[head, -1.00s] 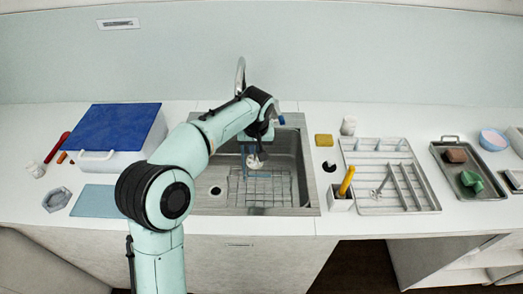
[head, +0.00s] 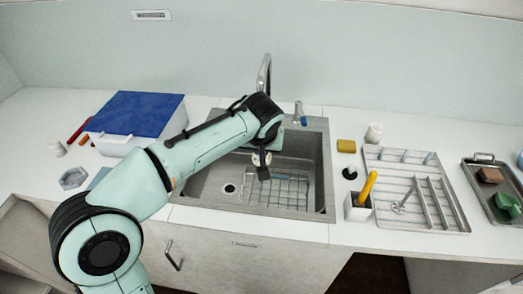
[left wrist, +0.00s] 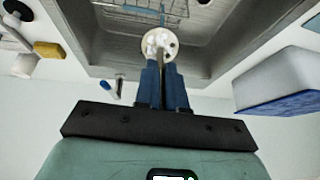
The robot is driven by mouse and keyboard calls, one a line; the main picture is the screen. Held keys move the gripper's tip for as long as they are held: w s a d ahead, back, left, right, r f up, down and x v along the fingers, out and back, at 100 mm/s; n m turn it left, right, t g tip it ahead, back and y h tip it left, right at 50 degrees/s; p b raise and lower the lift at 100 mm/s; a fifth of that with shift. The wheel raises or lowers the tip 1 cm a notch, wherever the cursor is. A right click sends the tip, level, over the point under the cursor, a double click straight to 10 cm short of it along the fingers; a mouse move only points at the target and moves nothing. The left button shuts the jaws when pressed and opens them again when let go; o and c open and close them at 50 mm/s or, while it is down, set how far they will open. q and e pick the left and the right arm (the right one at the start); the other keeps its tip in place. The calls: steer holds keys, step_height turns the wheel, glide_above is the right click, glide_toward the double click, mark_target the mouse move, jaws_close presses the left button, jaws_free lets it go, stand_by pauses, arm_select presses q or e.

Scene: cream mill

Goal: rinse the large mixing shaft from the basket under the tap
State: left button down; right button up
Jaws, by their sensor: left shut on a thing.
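My left gripper (left wrist: 163,85) is shut on the mixing shaft (left wrist: 160,42), whose pale round end with white knobs shows just beyond the blue fingertips. In the head view its pale end (head: 258,158) shows small below my wrist, over the sink (head: 325,170). Most of the shaft is hidden by the gripper. The curved metal tap (head: 264,75) rises behind my wrist at the sink's back edge. A wire basket (head: 290,190) lies in the sink, below and right of the gripper. I see no running water. My right gripper is not in view.
A drying rack (head: 425,200) with a small metal tool stands right of the sink. Between them are a yellow sponge (head: 346,146) and a cup with a yellow handle (head: 358,208). A blue-lidded white box (head: 135,115) stands left. A blue-tipped lever (head: 300,115) is behind the sink.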

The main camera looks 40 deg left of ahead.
arm_select(q)
steer(key=w+a+f+p, duration=0.2)
steer(key=w+a+p, duration=0.3)
steer(key=w, duration=0.3)
steer(key=shift+w+a, duration=0.3)
steer(key=shift+a, duration=0.35)
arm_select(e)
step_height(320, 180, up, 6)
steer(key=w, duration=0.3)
arm_select(q)
steer(key=shift+f, duration=0.1)
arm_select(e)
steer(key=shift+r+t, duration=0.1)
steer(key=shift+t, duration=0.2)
arm_select(q)
steer(key=shift+d, duration=0.15)
steer(key=shift+w+d, duration=0.35)
steer(key=shift+d, duration=0.05)
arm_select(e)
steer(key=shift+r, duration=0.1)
arm_select(q)
steer(key=shift+s+a, duration=0.15)
steer(key=shift+a, duration=0.05)
steer(key=shift+s+a, duration=0.25)
steer(key=shift+a, duration=0.1)
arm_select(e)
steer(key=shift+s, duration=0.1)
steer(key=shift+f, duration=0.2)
